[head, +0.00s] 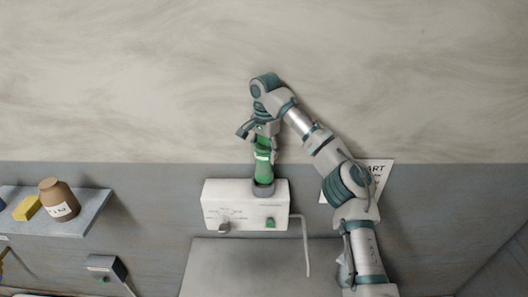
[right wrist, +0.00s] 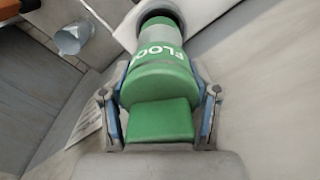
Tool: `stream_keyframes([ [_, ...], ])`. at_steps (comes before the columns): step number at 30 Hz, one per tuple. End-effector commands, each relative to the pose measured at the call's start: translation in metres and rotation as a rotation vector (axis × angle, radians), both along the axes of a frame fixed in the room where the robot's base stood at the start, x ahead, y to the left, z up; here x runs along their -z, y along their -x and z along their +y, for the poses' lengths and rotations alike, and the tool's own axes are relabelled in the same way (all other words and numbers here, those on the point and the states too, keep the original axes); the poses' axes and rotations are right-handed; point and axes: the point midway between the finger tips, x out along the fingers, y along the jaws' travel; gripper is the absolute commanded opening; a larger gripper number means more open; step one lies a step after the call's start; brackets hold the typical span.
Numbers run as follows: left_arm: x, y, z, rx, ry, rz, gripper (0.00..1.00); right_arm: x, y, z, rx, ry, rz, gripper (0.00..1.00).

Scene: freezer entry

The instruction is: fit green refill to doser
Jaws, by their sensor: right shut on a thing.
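The green refill (head: 264,168) is a bottle with a pale band, upright over the white doser box (head: 244,212) on the wall. Its lower end is at the dark round collar (head: 263,189) on top of the doser; I cannot tell how deep it sits. My right gripper (head: 263,138) is shut on the upper end of the refill. In the right wrist view, the refill (right wrist: 160,82) lies between both fingers (right wrist: 163,110), its white lettering partly seen, its far end at the dark collar (right wrist: 159,17). My left gripper is not in view.
A shelf (head: 88,222) at the left holds a brown jar (head: 58,199) and a yellow block (head: 27,208). A sign (head: 378,172) is on the wall behind my right arm. A grey panel (head: 235,265) is below the doser. The wall above is clear.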

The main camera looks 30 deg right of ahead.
Motion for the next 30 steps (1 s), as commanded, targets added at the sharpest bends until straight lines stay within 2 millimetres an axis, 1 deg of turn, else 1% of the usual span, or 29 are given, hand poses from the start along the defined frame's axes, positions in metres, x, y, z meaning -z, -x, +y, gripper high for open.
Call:
stream_keyframes([
  [6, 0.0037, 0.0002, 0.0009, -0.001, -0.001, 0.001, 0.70, 0.0055, 0.0001, -0.0001, 0.000, 0.000, 0.000, 0.20],
  [18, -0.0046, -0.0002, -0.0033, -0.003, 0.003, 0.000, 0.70, -0.0042, -0.0001, -0.0003, 0.001, 0.000, 0.000, 0.20],
  [30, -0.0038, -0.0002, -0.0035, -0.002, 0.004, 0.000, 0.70, -0.0040, 0.0000, 0.0009, 0.000, 0.000, 0.000, 0.20],
])
